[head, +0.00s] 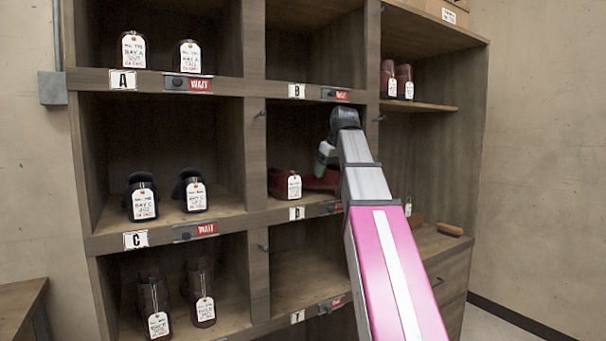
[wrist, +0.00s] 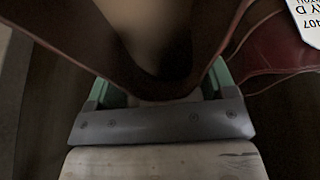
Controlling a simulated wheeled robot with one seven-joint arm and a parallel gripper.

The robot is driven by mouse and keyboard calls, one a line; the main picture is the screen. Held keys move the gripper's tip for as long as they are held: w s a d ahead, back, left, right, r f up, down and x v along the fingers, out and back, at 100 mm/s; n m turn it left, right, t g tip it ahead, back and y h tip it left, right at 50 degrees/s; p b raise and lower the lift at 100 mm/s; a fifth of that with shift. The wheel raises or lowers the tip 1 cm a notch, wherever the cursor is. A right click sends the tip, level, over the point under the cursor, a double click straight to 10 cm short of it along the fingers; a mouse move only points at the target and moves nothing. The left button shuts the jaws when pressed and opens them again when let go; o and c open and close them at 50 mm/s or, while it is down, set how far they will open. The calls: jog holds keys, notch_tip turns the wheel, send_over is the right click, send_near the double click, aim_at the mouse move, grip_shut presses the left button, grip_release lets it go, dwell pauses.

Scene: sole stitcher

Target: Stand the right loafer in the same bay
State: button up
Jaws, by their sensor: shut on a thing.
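My gripper (head: 326,157) reaches into the middle bay marked D. It is shut on a dark red loafer (head: 322,181), which shows low in the bay, partly hidden by my arm. In the wrist view, the green fingertips of my gripper (wrist: 160,88) pinch the end of this loafer (wrist: 88,47), with its opening facing the camera. I cannot tell whether its sole touches the shelf. The other red loafer (head: 279,184) stands to its left in the same bay with a white tag. It also shows at the right of the wrist view (wrist: 285,52), close beside the held one.
Wooden dividers (head: 257,155) frame the bay. Black shoes (head: 143,184) stand in bay C at left, and brown boots (head: 203,285) below. Small red shoes (head: 404,75) sit on the upper right shelf. A brush (head: 450,229) lies on the right counter.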

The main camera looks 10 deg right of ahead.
jog(key=w+a, duration=0.1)
jog(key=w, duration=0.2)
jog(key=w+a, duration=0.1)
jog(key=w, duration=0.2)
jog(key=w+a, duration=0.1)
jog(key=w, duration=0.2)
jog(key=shift+a, duration=0.35)
jog(key=w, duration=0.1)
jog(key=w+a, duration=0.1)
jog(key=w, duration=0.1)
jog(key=shift+w+a, duration=0.25)
jog(key=shift+w, duration=0.15)
jog(key=shift+x, duration=0.75)
jog(key=shift+s+f, duration=0.1)
jog(key=shift+f, duration=0.05)
jog(key=o, duration=1.1)
jog(key=shift+o, duration=0.2)
jog(key=shift+s+d+r, duration=0.1)
jog(key=shift+s+r, duration=0.15)
jog(key=shift+r, duration=0.45)
jog(key=s+d, duration=0.1)
jog(key=s, duration=0.2)
jog(key=s+d, duration=0.2)
jog(key=s, duration=0.2)
jog(key=s+d, duration=0.1)
jog(key=s, duration=0.3)
jog(key=shift+d, duration=0.3)
